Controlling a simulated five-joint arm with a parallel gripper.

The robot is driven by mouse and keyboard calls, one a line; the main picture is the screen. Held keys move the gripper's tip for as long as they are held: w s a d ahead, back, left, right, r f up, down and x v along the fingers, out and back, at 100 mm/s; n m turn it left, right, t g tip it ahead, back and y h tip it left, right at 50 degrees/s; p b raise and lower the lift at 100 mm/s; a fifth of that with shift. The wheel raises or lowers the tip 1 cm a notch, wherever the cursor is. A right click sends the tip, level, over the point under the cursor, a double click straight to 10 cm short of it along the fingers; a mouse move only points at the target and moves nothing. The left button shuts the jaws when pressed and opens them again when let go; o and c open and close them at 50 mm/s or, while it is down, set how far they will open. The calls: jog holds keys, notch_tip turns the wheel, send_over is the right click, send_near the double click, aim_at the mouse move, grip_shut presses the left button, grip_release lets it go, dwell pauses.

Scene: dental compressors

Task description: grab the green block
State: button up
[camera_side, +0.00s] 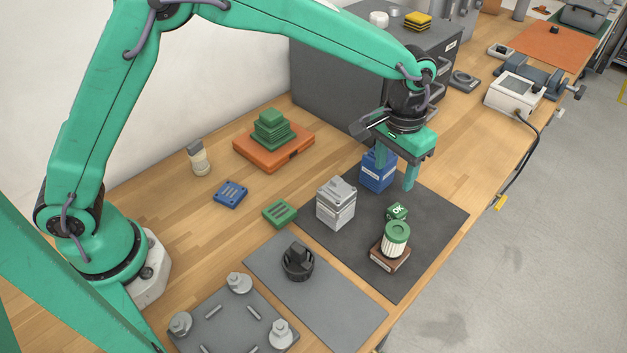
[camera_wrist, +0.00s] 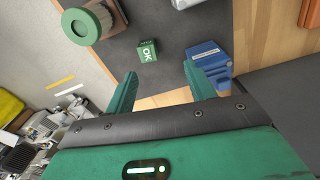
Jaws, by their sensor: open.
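The green block (camera_side: 397,212) is a small cube marked "OK" on the dark mat (camera_side: 440,215). It stands close behind a green-capped filter (camera_side: 393,243). The wrist view shows the block (camera_wrist: 147,50) beyond the fingertips, roughly between their lines. My gripper (camera_side: 394,178) is open with its fingers pointing down, above and behind the block in the side view. It is empty and apart from the block; its two fingers also show in the wrist view (camera_wrist: 160,76). A blue block (camera_side: 377,170) stands right beside the left finger and is partly covered by it.
A grey metal box (camera_side: 336,204) stands left of the green block. A flat green piece (camera_side: 280,213) lies off the mat, and a stepped green piece (camera_side: 272,129) sits on an orange plate (camera_side: 245,150). The mat's right side is bare. A dark cabinet (camera_side: 330,80) stands behind.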

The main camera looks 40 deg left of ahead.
aim_at(398, 210)
jog(key=shift+w+d+f, duration=0.15)
jog(key=shift+d+f, duration=1.15)
jog(key=shift+f, duration=0.2)
jog(key=shift+f, duration=0.1)
jog(key=shift+f, duration=1.2)
jog(key=shift+f, duration=0.1)
jog(key=shift+f, duration=2.5)
jog(key=shift+c, duration=0.2)
jog(key=c, duration=1)
